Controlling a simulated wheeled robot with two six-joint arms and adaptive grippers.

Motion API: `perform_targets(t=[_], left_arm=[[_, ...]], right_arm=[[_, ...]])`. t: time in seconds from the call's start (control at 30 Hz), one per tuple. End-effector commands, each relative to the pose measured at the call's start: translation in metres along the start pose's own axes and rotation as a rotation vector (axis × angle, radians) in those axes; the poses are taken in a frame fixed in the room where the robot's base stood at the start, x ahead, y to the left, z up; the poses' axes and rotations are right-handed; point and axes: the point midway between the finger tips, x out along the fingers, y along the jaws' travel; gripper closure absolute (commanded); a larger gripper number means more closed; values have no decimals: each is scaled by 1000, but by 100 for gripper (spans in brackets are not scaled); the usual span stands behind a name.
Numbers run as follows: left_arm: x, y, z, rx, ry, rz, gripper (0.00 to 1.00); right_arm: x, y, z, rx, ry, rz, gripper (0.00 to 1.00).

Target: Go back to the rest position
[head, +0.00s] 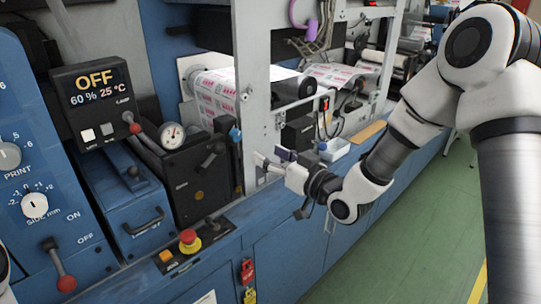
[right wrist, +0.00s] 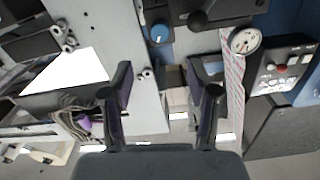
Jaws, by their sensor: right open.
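My right gripper (head: 270,163) is in front of the grey frame plate (head: 254,100), right of the black gauge block. In the right wrist view its two fingers (right wrist: 161,85) stand apart with nothing between them. A blue knob (head: 235,134) is just up and left of the fingertips; it also shows above the gap in the right wrist view (right wrist: 159,33). I cannot tell whether the fingers touch the machine. My left gripper is not in view.
A display (head: 95,88) reads OFF, 60 % and 25 °C. A round gauge (head: 172,135) sits on the black block (head: 197,178). A red stop button (head: 189,237) is on the front ledge. Printed web (head: 215,90) runs behind the frame. Green floor (head: 425,225) is open at right.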

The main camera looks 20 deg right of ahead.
Motion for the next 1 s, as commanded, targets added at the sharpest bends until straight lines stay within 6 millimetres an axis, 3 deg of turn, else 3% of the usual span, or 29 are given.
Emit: perform_targets(t=[0.17,0.27,0.37,0.47,0.6,0.67,0.7,0.8,0.9,1.0], left_arm=[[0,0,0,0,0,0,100],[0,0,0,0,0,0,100],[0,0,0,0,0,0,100],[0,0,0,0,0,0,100],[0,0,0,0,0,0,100],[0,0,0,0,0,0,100],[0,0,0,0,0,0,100],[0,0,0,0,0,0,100],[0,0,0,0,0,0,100],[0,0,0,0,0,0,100]], right_arm=[[0,0,0,0,-1,0,40],[0,2,14,8,-26,3,40],[-3,0,62,20,-116,1,40],[-18,-9,141,44,-276,-1,40],[-70,-22,258,90,-574,53,40],[-101,-28,303,107,-713,84,40],[-125,-32,330,117,-809,108,40],[-194,-44,387,138,-1057,178,40],[-260,-52,418,152,-1281,260,40],[-305,-52,421,169,-1444,365,40]])
